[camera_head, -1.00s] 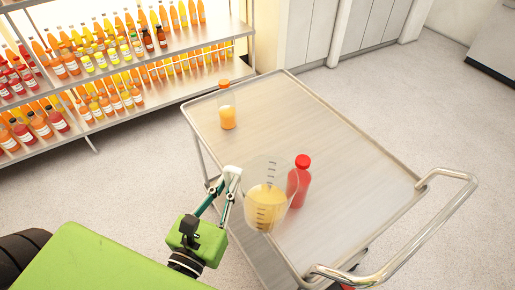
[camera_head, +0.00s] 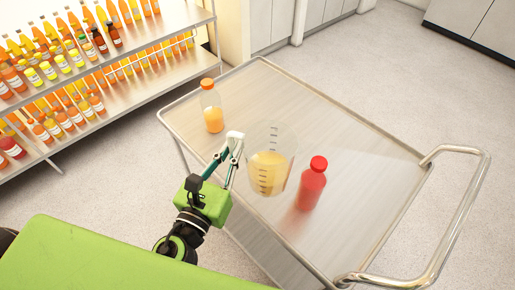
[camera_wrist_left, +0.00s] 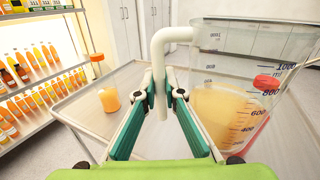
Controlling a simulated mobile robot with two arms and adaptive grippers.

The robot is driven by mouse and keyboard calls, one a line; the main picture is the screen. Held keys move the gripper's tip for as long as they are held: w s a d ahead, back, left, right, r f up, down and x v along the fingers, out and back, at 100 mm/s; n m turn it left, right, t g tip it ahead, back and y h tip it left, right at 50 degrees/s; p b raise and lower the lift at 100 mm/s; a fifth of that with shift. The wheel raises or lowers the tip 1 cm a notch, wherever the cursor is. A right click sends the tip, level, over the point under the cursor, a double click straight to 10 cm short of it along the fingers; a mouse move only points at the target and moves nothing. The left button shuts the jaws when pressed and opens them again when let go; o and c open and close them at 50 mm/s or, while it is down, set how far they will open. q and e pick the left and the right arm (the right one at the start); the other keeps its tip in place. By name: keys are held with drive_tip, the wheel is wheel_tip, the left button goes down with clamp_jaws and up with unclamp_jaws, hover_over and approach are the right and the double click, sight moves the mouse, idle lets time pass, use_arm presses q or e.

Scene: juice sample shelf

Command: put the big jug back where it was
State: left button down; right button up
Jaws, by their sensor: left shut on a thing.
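The big jug (camera_head: 270,172) is a clear measuring jug with dark scale marks and a white handle, partly filled with yellow-orange juice. My left gripper (camera_head: 232,146) is shut on its handle, and the jug is upright over the trolley. I cannot tell whether its base touches the top. In the left wrist view the handle (camera_wrist_left: 160,52) runs between the fingers (camera_wrist_left: 162,92), and the jug (camera_wrist_left: 225,115) fills the right side. A red bottle (camera_head: 312,185) stands right of the jug. A bottle of orange juice (camera_head: 213,117) stands further back left. My right gripper is not in view.
The metal trolley (camera_head: 345,135) has a raised rim and a push handle (camera_head: 465,215) at the right. Its far right half is clear. A shelf (camera_head: 140,90) full of juice bottles stands at the left, with open floor between it and the trolley.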

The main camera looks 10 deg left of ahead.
use_arm(q)
drive_tip(key=w+d+f+m+h+b, duration=0.1)
drive_tip(key=w, duration=0.7)
drive_tip(key=shift+g, duration=0.3)
drive_tip(key=w+a+f+b, duration=0.2)
drive_tip(key=w+f, duration=0.2)
drive_tip(key=w+a+f+b, duration=0.2)
drive_tip(key=w+a+f, duration=0.1)
drive_tip(key=f, duration=0.1)
drive_tip(key=w+a+f+b, duration=0.2)
drive_tip(key=w+f, duration=0.2)
drive_tip(key=shift+w+a+f, duration=0.25)
drive_tip(key=shift+w+f, duration=0.05)
drive_tip(key=shift+f, duration=0.3)
drive_tip(key=shift+f+b, duration=0.2)
drive_tip(key=shift+b, duration=0.2)
drive_tip(key=c, duration=2.1)
unclamp_jaws()
drive_tip(key=shift+h, duration=0.4)
drive_tip(key=shift+c, duration=0.2)
